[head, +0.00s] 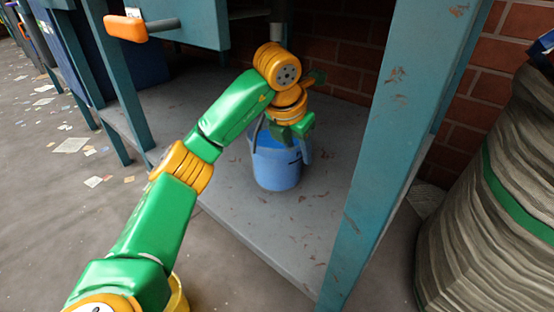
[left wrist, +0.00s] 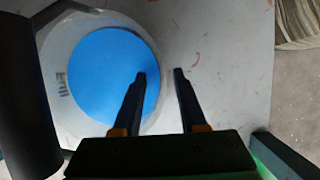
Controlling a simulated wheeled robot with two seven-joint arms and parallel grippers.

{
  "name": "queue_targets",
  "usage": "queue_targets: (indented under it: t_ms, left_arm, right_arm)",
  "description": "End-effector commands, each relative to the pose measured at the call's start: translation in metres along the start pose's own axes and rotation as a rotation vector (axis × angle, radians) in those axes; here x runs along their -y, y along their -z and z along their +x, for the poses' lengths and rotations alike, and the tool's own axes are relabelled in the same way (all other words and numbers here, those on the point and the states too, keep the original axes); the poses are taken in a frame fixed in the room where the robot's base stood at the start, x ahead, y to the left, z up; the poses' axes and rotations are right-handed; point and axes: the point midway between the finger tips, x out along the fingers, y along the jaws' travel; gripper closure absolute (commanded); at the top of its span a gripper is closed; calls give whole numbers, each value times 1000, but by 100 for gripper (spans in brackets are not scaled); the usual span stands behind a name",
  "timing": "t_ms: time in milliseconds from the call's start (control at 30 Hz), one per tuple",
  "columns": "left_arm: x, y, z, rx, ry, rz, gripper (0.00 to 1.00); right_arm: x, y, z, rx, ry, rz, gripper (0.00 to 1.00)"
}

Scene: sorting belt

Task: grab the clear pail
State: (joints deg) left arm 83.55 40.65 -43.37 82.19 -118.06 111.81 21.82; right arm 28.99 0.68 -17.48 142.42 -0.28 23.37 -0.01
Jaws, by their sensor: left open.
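The pail (head: 276,168) stands upright on the grey shelf floor of the teal frame, its outside looking blue in the head view. In the left wrist view the pail (left wrist: 62,50) shows from above with a pale see-through rim, a blue round inside and small dark marks on its left. My left gripper (head: 298,147) is over the pail's right side, pointing down, open and empty. In the left wrist view its fingers (left wrist: 160,73) lie either side of the rim's right edge, one over the blue, one outside. I cannot tell how deep they reach. My right gripper is out of view.
A teal post (head: 385,130) stands right of the pail, with a brick wall behind. A teal box with an orange handle (head: 127,27) hangs at upper left. A grey ribbed stack (head: 500,200) stands at far right. The shelf floor (head: 275,225) in front is clear.

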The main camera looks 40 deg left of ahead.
Motion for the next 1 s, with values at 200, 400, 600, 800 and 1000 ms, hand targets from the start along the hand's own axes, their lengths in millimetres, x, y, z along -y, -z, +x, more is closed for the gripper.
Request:
queue_targets:
  t_ms: [200,400,600,800,1000]
  left_arm:
    - [0,1,25,0,1,1,59]
    - [0,1,24,0,2,1,72]
    - [1,1,24,0,2,1,100]
    - [1,1,24,-1,3,1,100]
    - [1,1,24,-1,3,1,100]
  right_arm:
    - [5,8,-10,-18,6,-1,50]
    - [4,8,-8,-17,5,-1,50]
    - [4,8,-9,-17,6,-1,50]
    - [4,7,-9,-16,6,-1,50]
    - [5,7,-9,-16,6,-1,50]
